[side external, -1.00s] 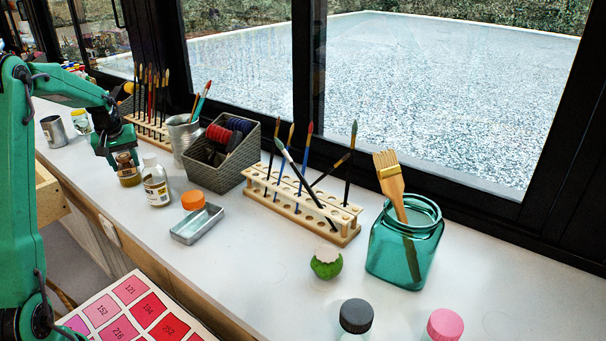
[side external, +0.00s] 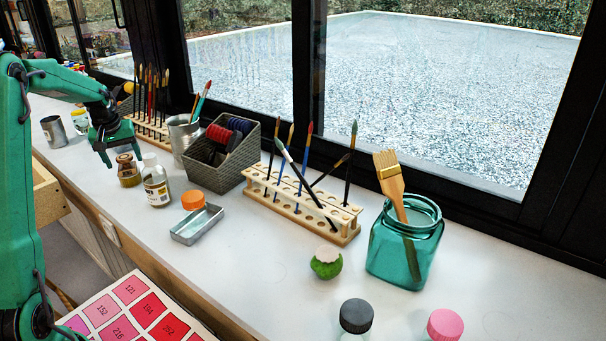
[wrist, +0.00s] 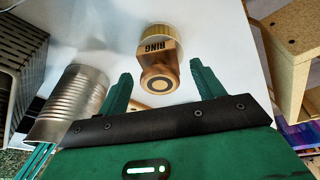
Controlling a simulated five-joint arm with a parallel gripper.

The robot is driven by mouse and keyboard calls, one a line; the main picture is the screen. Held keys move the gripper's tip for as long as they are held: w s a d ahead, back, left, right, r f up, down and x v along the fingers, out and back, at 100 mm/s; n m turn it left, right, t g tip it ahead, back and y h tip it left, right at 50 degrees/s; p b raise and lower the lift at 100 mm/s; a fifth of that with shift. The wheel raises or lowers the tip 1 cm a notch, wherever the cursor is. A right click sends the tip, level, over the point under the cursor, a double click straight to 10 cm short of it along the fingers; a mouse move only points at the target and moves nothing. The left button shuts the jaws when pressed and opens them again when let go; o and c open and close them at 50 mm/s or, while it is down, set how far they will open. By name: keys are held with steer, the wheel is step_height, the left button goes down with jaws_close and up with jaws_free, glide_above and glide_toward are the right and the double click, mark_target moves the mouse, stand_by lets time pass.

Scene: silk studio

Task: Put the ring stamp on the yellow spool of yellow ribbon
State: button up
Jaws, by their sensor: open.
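The ring stamp (wrist: 158,66), brown wood marked RING with a dark ring on its knob, stands between my open fingers in the wrist view without visible contact. Behind it shows the yellow ribbed edge of the yellow spool (wrist: 153,33), and the stamp appears to rest on it. In the side view the stamp (side external: 125,158) shows small and brown on top of the yellow-amber spool (side external: 130,179). My gripper (side external: 122,156) is open and empty, just above and around the stamp's top; it also shows in the wrist view (wrist: 161,73). The exact contact is too small to tell.
A labelled glass bottle (side external: 157,186) stands close on the right. A ribbed metal can (side external: 181,137) and a wooden brush rack (side external: 149,129) stand behind. A grey basket (side external: 213,174) and a metal tray (side external: 184,234) lie farther right.

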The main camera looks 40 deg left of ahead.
steer(key=v, duration=1)
steer(key=shift+r, duration=0.2)
steer(key=s+d+r+m+t, duration=0.1)
steer(key=d+r+m, duration=0.15)
steer(key=d, duration=0.95)
steer(key=s+d+r+m+t, duration=0.1)
steer(key=d+r+m, duration=0.15)
steer(key=d, duration=0.85)
steer(key=s+d+f+m+h, duration=0.1)
steer(key=s+d+f+m, duration=0.1)
steer(key=s+d, duration=0.4)
steer(key=s+d+f+m+t+h, duration=0.1)
steer(key=s+d+f+m, duration=0.2)
steer(key=d, duration=0.6)
steer(key=s+m, duration=0.2)
steer(key=shift+s+d+f, duration=0.15)
steer(key=shift+s+f, duration=0.1)
steer(key=shift+s, duration=0.15)
